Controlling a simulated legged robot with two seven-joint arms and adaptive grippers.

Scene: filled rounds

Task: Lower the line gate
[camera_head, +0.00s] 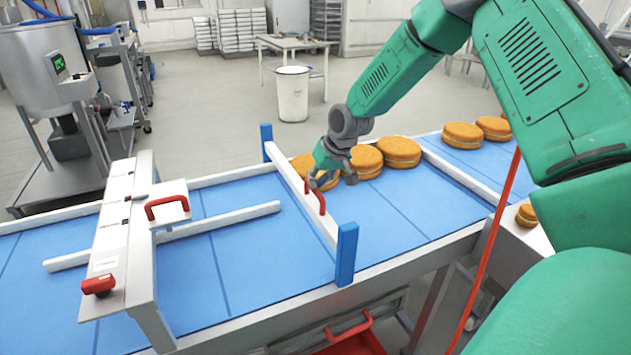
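The line gate (290,180) is a white bar across the blue conveyor, between a far blue post (266,141) and a near blue post (347,254). A red handle (320,200) stands on the bar. I cannot tell whether there is a gap under the bar. My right gripper (324,181) is at the handle's upper end, pointing down and left. Its fingers overlap the handle in the picture, and I cannot tell whether they grip it. My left gripper is not in view.
Several round filled cakes (401,151) lie on the belt (390,215) just right of the gate, partly behind my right gripper. A white machine bridge with a red handle (167,207) and a red knob (98,285) spans the belt at left. The belt between is clear, apart from a white guide rail (220,220).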

